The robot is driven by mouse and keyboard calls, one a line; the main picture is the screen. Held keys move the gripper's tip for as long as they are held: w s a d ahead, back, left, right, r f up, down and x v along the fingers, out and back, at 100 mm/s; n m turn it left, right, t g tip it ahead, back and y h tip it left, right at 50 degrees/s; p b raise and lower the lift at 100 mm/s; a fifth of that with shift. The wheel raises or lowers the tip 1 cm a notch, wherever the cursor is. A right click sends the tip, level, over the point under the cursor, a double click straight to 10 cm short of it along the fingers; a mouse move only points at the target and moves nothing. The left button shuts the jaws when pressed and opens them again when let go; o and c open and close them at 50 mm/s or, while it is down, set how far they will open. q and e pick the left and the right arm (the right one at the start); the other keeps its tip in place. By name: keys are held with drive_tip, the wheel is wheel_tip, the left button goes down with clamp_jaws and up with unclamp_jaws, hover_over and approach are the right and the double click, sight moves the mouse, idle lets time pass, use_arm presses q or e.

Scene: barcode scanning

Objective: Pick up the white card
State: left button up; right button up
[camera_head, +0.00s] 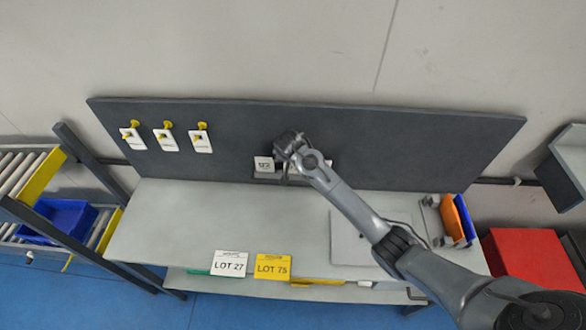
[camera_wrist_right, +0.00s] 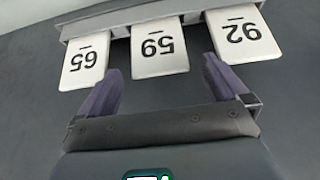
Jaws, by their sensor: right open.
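Three white numbered cards stand in a row in a grey holder (camera_wrist_right: 140,12) on the dark board. In the right wrist view they appear upside down: a left card (camera_wrist_right: 85,62), a middle card (camera_wrist_right: 160,50) and a right card (camera_wrist_right: 243,36) reading 92. The 92 card also shows in the head view (camera_head: 264,163); my arm mostly hides the others. My right gripper (camera_wrist_right: 163,68) is open and empty, its fingers towards either side of the middle card. Whether they touch it is unclear. A white LOT 27 card (camera_head: 230,263) is at the table's front edge. My left gripper is out of view.
White tags (camera_head: 168,140) hang on yellow hooks at the board's left. A yellow LOT 75 card (camera_head: 272,266) is beside LOT 27. The table's left half (camera_head: 190,215) is clear.

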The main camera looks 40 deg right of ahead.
drive_tip(key=shift+x, duration=1.2)
drive_tip(key=shift+c, duration=0.2)
drive_tip(key=c, duration=1.1)
drive_tip(key=shift+r, duration=0.15)
